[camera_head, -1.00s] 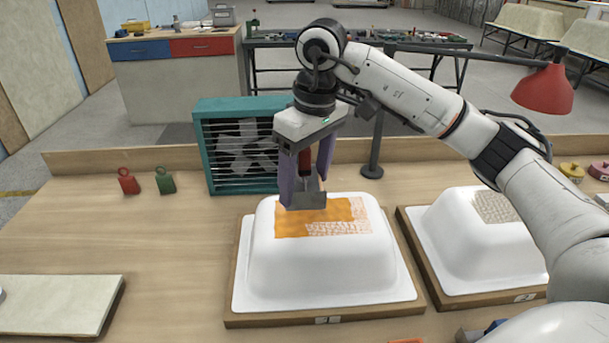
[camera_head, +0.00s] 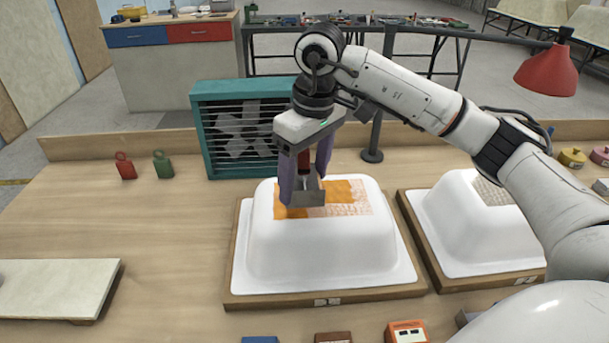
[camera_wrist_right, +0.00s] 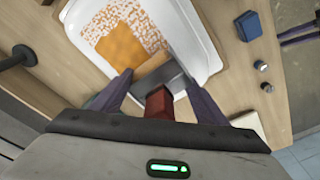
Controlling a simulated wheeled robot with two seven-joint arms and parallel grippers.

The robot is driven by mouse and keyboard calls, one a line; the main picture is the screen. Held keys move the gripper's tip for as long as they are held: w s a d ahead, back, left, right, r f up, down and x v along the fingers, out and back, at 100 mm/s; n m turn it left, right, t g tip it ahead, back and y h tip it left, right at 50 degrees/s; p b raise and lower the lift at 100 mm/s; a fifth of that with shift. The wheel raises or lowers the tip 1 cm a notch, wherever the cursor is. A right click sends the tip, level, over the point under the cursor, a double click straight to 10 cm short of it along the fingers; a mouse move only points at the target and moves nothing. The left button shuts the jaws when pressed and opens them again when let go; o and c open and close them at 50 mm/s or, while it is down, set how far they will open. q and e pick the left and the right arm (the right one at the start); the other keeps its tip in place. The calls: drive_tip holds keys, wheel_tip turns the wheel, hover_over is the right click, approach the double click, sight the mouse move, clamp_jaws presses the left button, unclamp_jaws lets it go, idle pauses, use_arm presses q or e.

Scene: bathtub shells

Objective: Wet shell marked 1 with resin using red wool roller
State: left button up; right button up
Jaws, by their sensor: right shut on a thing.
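A white upturned tub shell (camera_head: 320,250) sits on a wooden board in the middle of the bench. Its top carries a fibre patch (camera_head: 350,208), partly orange and wet-looking, partly pale and speckled; the patch also shows in the right wrist view (camera_wrist_right: 120,42). My right gripper (camera_head: 306,185) is shut on a red-handled tool with a grey head (camera_head: 308,198), apparently the red roller. The head is low over the patch, and contact cannot be told. The red handle (camera_wrist_right: 157,103) shows between the fingers in the wrist view. My left gripper is not in view.
A second white shell (camera_head: 460,240) stands on its board at the right. A teal fan (camera_head: 240,130) and lamp post (camera_head: 373,140) stand behind. Red (camera_head: 125,167) and green (camera_head: 163,165) weights and a pale slab (camera_head: 55,290) are left. Small boxes (camera_head: 405,331) line the front.

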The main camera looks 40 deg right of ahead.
sight(307, 183)
drive_tip(key=shift+f+b, duration=1.2)
drive_tip(key=shift+f, duration=0.3)
idle(0.8)
drive_tip(key=shift+s+d, duration=0.1)
drive_tip(key=shift+d, duration=0.05)
drive_tip(key=shift+s+d+b, duration=0.5)
drive_tip(key=shift+s+d, duration=0.4)
drive_tip(key=shift+d, duration=0.55)
drive_tip(key=shift+s+d+b, duration=0.55)
drive_tip(key=shift+s+d, duration=0.35)
drive_tip(key=shift+d, duration=0.6)
drive_tip(key=shift+s+d+b, duration=0.5)
drive_tip(key=shift+s+d, duration=0.4)
drive_tip(key=shift+d, duration=0.55)
drive_tip(key=shift+s+d+b, duration=0.3)
drive_tip(key=shift+s+d, duration=0.15)
drive_tip(key=shift+d, duration=0.3)
drive_tip(key=shift+s+d+b, duration=0.3)
drive_tip(key=shift+s+d, duration=0.15)
drive_tip(key=shift+d, duration=0.25)
drive_tip(key=shift+w+a+p, duration=0.15)
drive_tip(key=shift+a+p, duration=0.15)
drive_tip(key=shift+a, duration=0.05)
drive_tip(key=shift+w+a+p, duration=0.4)
drive_tip(key=shift+a+p, duration=0.05)
drive_tip(key=shift+a, duration=0.25)
drive_tip(key=shift+w+a, duration=0.5)
drive_tip(key=shift+a, duration=0.25)
drive_tip(key=shift+p, duration=0.3)
